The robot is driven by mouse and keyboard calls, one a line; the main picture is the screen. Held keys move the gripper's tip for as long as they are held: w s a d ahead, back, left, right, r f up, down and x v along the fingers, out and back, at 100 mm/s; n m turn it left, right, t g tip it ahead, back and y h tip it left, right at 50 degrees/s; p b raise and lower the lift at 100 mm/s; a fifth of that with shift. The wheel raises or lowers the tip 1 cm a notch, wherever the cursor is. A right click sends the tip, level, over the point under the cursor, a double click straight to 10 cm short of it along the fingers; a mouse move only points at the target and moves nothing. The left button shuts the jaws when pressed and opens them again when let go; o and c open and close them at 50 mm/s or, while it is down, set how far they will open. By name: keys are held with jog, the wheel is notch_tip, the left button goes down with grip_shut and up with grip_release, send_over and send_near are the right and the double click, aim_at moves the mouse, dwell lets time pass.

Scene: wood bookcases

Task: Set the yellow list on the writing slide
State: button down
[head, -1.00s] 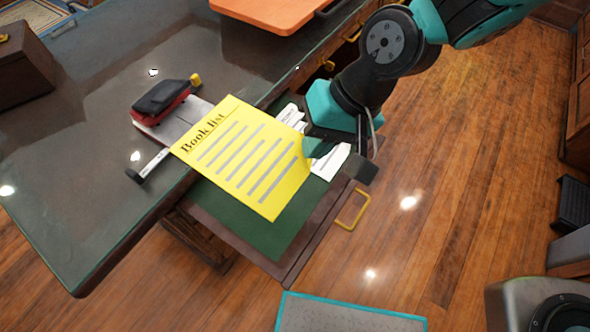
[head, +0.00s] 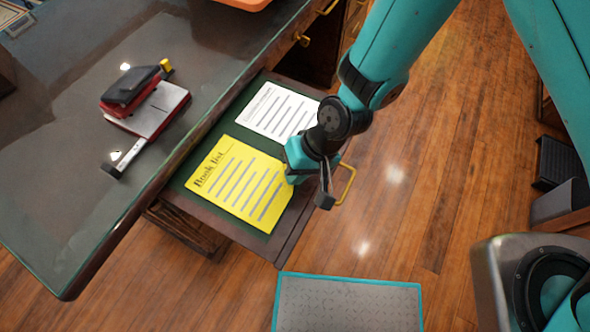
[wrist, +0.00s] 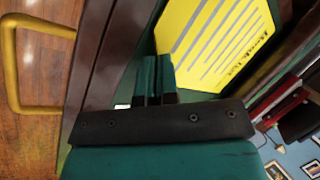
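The yellow list (head: 240,183), printed "Book list", lies over the green top of the pulled-out writing slide (head: 222,126), its lines facing up. It looks almost flat; whether its whole underside touches is unclear. My gripper (head: 292,172) is low at the list's right edge, on the slide's handle side. In the wrist view the fingers (wrist: 157,78) are close together at the near edge of the list (wrist: 215,42) and look shut on it. The fingertips hide the pinched part.
A white printed sheet (head: 282,108) lies on the slide beyond the yellow list. A red and black stapler-like tool (head: 145,102) stands on the dark desk (head: 62,140). The slide's yellow handle (head: 346,184) is beside my gripper. Wooden floor lies to the right.

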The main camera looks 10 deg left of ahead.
jog(key=shift+f, duration=0.2)
jog(key=c, duration=1.4)
grip_release()
jog(key=shift+r, duration=0.35)
jog(key=v, duration=1.2)
jog(key=s+d+r+n, duration=0.1)
jog(key=s+d+r, duration=0.1)
jog(key=d+r, duration=0.2)
jog(key=s+d+r+t, duration=0.1)
jog(key=s+d+r, duration=0.2)
jog(key=r, duration=0.6)
jog(key=s+d+r+n+t, duration=0.1)
jog(key=s+d+r, duration=0.1)
jog(key=d+r, duration=0.4)
jog(key=shift+s+d+r+n+h, duration=0.1)
jog(key=shift+s+r+n+h, duration=0.1)
jog(key=shift+r+n+h, duration=0.15)
